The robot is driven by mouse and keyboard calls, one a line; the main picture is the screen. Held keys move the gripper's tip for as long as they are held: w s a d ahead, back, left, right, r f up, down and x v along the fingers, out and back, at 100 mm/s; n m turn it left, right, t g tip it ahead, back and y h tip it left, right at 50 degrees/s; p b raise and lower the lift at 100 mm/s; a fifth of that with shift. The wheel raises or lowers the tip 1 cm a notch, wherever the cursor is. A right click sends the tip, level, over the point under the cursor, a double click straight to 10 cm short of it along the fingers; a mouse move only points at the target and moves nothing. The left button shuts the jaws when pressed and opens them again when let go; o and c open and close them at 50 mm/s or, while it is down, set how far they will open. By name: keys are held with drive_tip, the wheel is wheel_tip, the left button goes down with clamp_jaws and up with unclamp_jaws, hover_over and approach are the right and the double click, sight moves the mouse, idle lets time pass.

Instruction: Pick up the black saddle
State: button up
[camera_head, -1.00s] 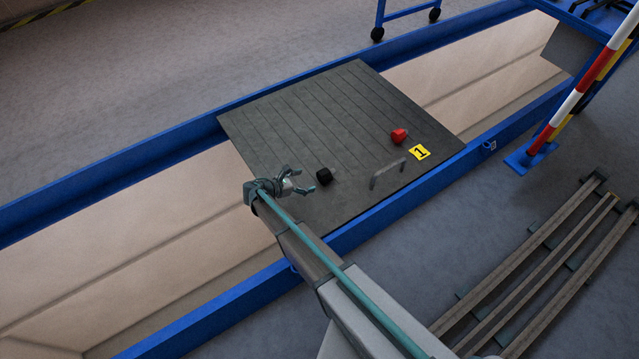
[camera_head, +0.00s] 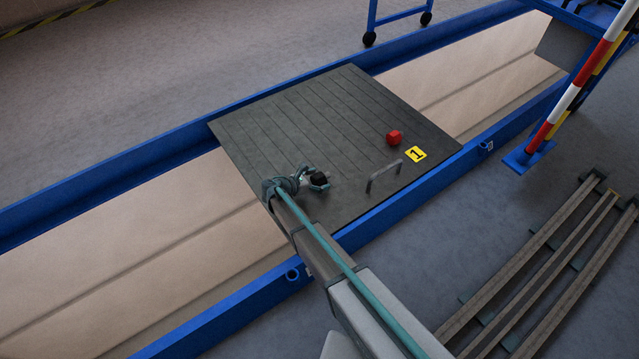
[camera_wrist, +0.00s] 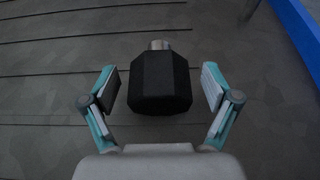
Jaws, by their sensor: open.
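The black saddle (camera_wrist: 160,82) is a dark faceted block with a short silver metal stub (camera_wrist: 160,45) at its far end in the wrist view. My gripper (camera_wrist: 160,88) is open, with one finger on each side of the saddle and a visible gap on both sides. In the head view the saddle (camera_head: 319,179) sits at the end of my arm, on or just above the grey slatted platform (camera_head: 290,115), between the fingers of my gripper (camera_head: 321,181). My gripper partly hides it there. I cannot tell the exact height of the fingers over the platform.
A red block (camera_head: 394,138) and a yellow marker with a 1 (camera_head: 415,154) lie on the platform to the right. A grey handle (camera_head: 384,176) rises nearer the saddle. Blue rails (camera_head: 420,185) edge the pit. A striped pole (camera_head: 575,90) stands at far right.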

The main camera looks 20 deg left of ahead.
drive_tip(key=shift+w, duration=0.1)
drive_tip(key=c, duration=1.6)
drive_tip(key=shift+o, duration=0.2)
drive_tip(key=shift+r, duration=0.15)
